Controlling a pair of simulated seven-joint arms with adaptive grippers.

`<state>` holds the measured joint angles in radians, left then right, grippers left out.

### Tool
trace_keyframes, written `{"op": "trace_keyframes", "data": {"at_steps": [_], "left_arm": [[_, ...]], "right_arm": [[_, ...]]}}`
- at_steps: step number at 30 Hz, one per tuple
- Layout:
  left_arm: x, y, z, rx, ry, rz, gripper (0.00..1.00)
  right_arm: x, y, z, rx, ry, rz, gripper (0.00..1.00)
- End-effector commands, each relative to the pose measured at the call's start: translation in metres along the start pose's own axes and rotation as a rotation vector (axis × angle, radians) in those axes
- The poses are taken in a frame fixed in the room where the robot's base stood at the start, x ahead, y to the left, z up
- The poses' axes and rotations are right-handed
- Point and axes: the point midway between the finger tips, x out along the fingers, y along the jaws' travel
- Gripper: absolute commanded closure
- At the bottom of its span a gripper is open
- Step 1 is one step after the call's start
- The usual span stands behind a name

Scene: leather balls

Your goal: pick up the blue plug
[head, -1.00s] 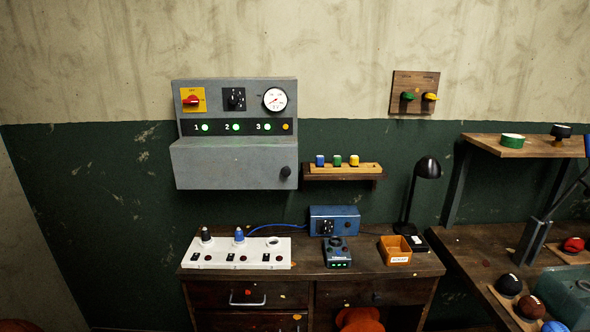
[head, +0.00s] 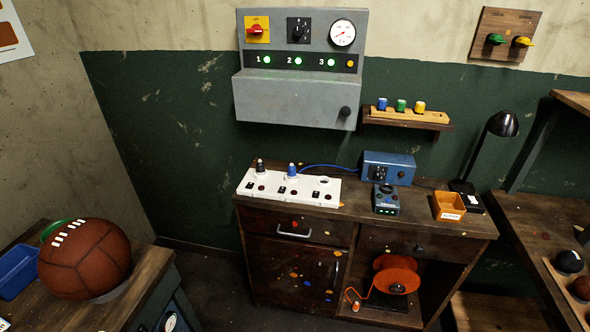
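The blue plug (head: 291,170) stands upright in the middle of the white socket strip (head: 270,190) on the wooden cabinet. A blue cable (head: 330,168) runs from near it toward the blue box (head: 389,168). A black plug (head: 260,166) stands in the strip to its left, and the right end of the strip shows an empty round socket (head: 324,181). A small blue peg (head: 382,104) sits on the wall shelf with a green and a yellow one. Neither of my grippers shows in the head view.
An orange cable reel (head: 396,274) sits in the open compartment below. A large leather ball (head: 85,259) rests on the left bench. The grey control panel (head: 293,100) hangs above the cabinet.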

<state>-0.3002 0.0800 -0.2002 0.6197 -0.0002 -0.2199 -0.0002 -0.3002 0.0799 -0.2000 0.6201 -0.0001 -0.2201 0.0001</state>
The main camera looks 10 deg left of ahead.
Motion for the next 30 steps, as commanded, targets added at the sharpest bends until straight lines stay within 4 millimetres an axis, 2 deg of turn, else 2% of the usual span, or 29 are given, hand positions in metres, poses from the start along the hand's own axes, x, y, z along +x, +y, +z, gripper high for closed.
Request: {"op": "trace_keyframes", "data": {"at_steps": [13, 15, 26, 27, 30], "left_arm": [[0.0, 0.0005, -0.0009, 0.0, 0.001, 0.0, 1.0], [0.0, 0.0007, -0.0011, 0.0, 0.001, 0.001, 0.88], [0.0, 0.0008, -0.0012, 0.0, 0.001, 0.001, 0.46], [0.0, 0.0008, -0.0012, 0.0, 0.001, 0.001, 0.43], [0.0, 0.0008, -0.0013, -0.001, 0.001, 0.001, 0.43]], "right_arm": [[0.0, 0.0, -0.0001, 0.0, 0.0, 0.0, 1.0], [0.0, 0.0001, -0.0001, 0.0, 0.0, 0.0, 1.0], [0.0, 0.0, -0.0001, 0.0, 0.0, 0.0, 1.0], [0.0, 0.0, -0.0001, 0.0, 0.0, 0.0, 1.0], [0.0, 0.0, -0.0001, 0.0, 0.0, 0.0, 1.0]]}}
